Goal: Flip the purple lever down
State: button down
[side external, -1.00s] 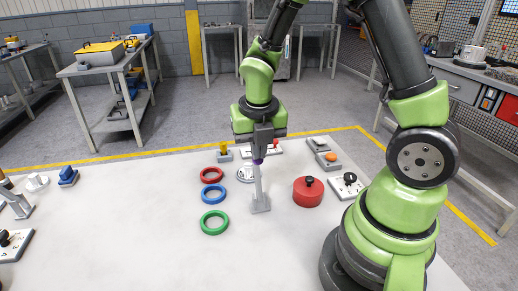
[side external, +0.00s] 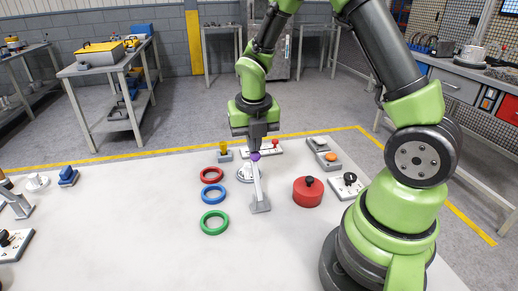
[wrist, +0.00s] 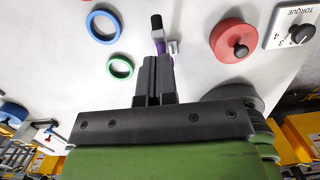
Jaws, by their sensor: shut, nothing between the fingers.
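The lever has a grey base and a pale grey stem (side external: 257,185) that stands nearly upright on the white table, with a purple knob (side external: 255,156) at its top. My gripper (side external: 256,149) is shut and empty, pointing down, with its fingertips right at the knob. I cannot tell whether they touch it. In the wrist view the shut fingers (wrist: 155,60) partly cover the lever. A purple part (wrist: 159,42) and a grey bracket (wrist: 173,47) show just past the tips.
A red ring (side external: 211,175), a blue ring (side external: 212,194) and a green ring (side external: 214,223) lie left of the lever. A red round pot (side external: 308,192) and a dial plate (side external: 346,186) stand to its right. The near table is clear.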

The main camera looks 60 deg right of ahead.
jog(key=shift+w+d+f, duration=0.8)
jog(key=shift+f, duration=0.25)
jog(key=shift+w+d+f, duration=0.85)
jog(key=shift+f, duration=0.25)
jog(key=shift+w+d+f, duration=0.8)
jog(key=shift+f, duration=0.25)
jog(key=shift+r, duration=0.35)
jog(key=w+d+r, duration=0.5)
jog(key=w+r, duration=0.1)
jog(key=r, duration=0.3)
jog(key=shift+d, duration=0.15)
jog(key=shift+r, duration=0.1)
